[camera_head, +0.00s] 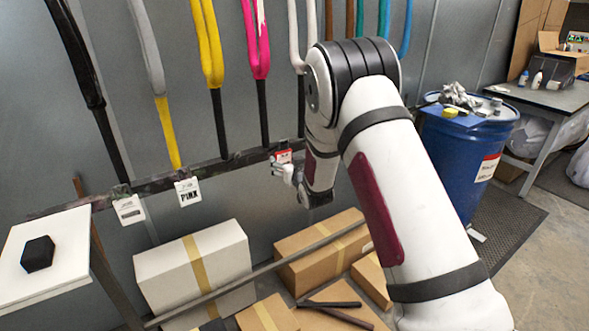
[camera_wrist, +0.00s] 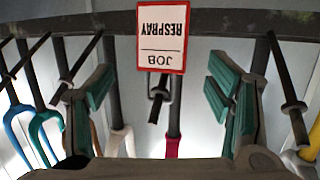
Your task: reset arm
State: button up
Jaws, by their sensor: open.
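My gripper (camera_wrist: 160,100) is open and empty, its two teal-padded fingers spread wide in the wrist view. A white job tag with a red border, reading "JOB RESPRAY" (camera_wrist: 162,40), hangs from the rail between and beyond the fingers. It appears upside down there, and the fingers look apart from it. In the head view the red tag (camera_head: 283,157) is on the rail just by my gripper (camera_head: 287,172), which is small and partly hidden by my wrist. My arm is bent, with its elbow high in front of the hanging frames.
Painted bike forks (camera_head: 208,45) hang along the rail (camera_head: 235,162), with two white tags (camera_head: 187,192) left of my gripper. Boxes (camera_head: 195,262) stand below. A white stand (camera_head: 50,270) with a black block (camera_head: 38,253) is left; a blue drum (camera_head: 455,165) and bench (camera_head: 550,97) are right.

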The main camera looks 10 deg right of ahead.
jog(key=s+d+r+m+g+h, duration=0.1)
jog(key=s+r+g, duration=0.1)
jog(key=s+r, duration=0.75)
jog(key=s+d+r+g, duration=0.1)
jog(key=s+r+g, duration=0.35)
jog(key=s, duration=0.75)
jog(key=s+r+g, duration=0.2)
jog(key=s, duration=1.3)
jog(key=s+a+r+g, duration=0.1)
jog(key=s+r+g, duration=0.1)
jog(key=s, duration=1.2)
jog(key=shift+s+a+r, duration=0.15)
jog(key=shift+s+r, duration=0.15)
jog(key=shift+s, duration=0.1)
